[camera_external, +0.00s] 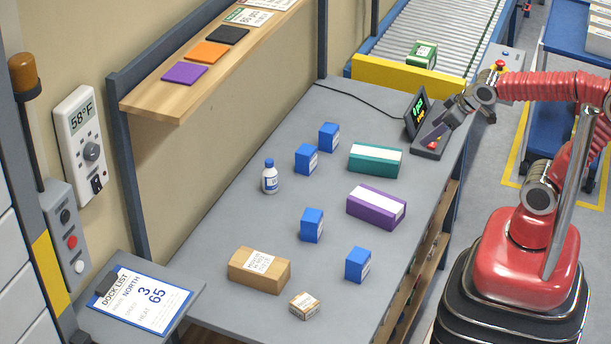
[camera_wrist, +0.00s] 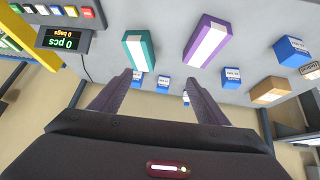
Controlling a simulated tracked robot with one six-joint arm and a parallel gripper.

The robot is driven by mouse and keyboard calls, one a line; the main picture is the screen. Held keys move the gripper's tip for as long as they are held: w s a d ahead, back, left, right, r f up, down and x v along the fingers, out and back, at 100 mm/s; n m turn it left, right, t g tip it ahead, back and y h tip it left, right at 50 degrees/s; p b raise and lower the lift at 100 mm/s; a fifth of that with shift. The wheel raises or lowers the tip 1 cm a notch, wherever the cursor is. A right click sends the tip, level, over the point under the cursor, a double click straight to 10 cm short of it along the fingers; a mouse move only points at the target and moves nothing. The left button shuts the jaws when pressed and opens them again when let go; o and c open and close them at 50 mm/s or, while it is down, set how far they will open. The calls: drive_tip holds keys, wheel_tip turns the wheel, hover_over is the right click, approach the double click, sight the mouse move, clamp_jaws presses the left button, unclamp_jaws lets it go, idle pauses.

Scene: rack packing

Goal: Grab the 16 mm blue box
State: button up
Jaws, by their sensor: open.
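Several blue boxes with white labels stand on the grey table: two at the back (camera_external: 328,137) (camera_external: 306,158), one in the middle (camera_external: 312,225) and one nearer the front (camera_external: 358,264). The wrist view shows them too, at the right (camera_wrist: 291,51), right of the fingers (camera_wrist: 231,77) and by the fingers (camera_wrist: 163,85) (camera_wrist: 137,78). Their label print is too small to read surely, so I cannot tell which is 16 mm. My gripper (camera_external: 438,134) is by the display at the table's right edge. In the wrist view its fingers (camera_wrist: 158,76) are apart, with nothing held between them.
A teal box (camera_external: 375,161), a purple box (camera_external: 376,206), a white bottle (camera_external: 270,177), a large brown box (camera_external: 259,270) and a small brown box (camera_external: 304,306) stand on the table. The display (camera_external: 418,112) is beside my gripper. A wooden shelf (camera_external: 165,98) overhangs the left.

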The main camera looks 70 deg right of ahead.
drive_tip(key=w+d+f+t, duration=0.2)
drive_tip(key=w+d+f, duration=0.2)
drive_tip(key=w, duration=0.3)
drive_tip(key=w+d+f+t, duration=0.2)
drive_tip(key=w+d+f, duration=0.3)
drive_tip(key=w, duration=0.3)
drive_tip(key=w+d+f+t+y, duration=0.1)
drive_tip(key=w+d+f+t, duration=0.1)
drive_tip(key=w+d+f, duration=0.2)
drive_tip(key=shift+w+d+f+n, duration=0.1)
drive_tip(key=shift+w+d, duration=0.25)
drive_tip(key=shift+w, duration=0.35)
drive_tip(key=shift+w+d+f+n, duration=0.1)
drive_tip(key=shift+w+d, duration=0.2)
drive_tip(key=shift+w, duration=0.4)
drive_tip(key=shift+w+d+n, duration=0.1)
drive_tip(key=shift+w+d, duration=0.25)
drive_tip(key=shift+w, duration=0.35)
drive_tip(key=shift+w+f+t, duration=0.15)
drive_tip(key=shift+f+t, duration=0.15)
drive_tip(key=shift+f, duration=0.15)
approach(329, 137)
drive_tip(key=shift+w+d+r, duration=0.1)
drive_tip(key=shift+w+d, duration=0.7)
drive_tip(key=shift+w+d+r, duration=0.15)
drive_tip(key=shift+w+d, duration=0.7)
